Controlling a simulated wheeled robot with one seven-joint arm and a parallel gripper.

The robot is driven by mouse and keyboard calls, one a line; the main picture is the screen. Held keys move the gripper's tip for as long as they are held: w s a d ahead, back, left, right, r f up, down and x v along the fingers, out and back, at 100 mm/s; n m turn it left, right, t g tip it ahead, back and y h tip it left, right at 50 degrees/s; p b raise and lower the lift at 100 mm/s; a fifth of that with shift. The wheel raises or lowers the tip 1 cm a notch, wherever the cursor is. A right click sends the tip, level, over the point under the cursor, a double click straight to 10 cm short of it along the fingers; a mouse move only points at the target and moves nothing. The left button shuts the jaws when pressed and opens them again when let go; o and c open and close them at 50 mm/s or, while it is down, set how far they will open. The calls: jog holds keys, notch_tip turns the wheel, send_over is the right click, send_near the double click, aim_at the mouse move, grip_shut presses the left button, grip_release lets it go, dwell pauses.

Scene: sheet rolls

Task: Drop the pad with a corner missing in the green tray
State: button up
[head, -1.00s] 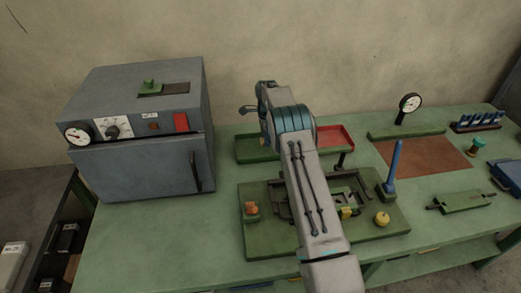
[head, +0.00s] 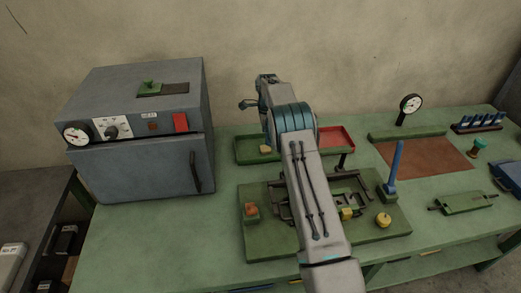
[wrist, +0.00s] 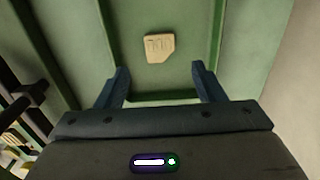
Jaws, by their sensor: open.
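The tan pad (wrist: 159,47) lies flat in the green tray (wrist: 113,35) in the wrist view. One of its lower corners is cut off, and faint markings show on its face. In the head view the pad (head: 265,149) lies on the tray floor, near the middle of the green tray (head: 243,155). My gripper (wrist: 161,80) is open and empty above the tray, with its two blue fingers apart and the pad beyond them. In the head view the arm hides the fingers and the tray's right part.
A red tray (head: 341,129) stands right of the green one. A fixture plate (head: 265,243) with an orange block (head: 251,209), a yellow block (head: 346,213), a yellow knob (head: 383,220) and a blue post (head: 394,168) lies in front. A grey oven (head: 140,165) stands at left.

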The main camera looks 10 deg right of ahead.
notch_tip(320, 180, up, 11)
jog(key=shift+f+b, duration=0.15)
jog(key=shift+b, duration=0.25)
jog(key=s+r+n+t, duration=0.2)
jog(key=s+r+n, duration=0.6)
jog(key=s+r, duration=0.95)
jog(key=s+f+n, duration=0.2)
jog(key=s+n, duration=0.1)
jog(key=s, duration=0.7)
jog(key=s+f+n, duration=0.3)
jog(key=s, duration=0.6)
jog(key=s+f+n+t, duration=0.1)
jog(key=s+f+n, duration=0.2)
jog(key=s, duration=0.7)
jog(key=shift+s+n, duration=0.35)
jog(key=shift+n, duration=0.25)
jog(key=shift+a, duration=0.1)
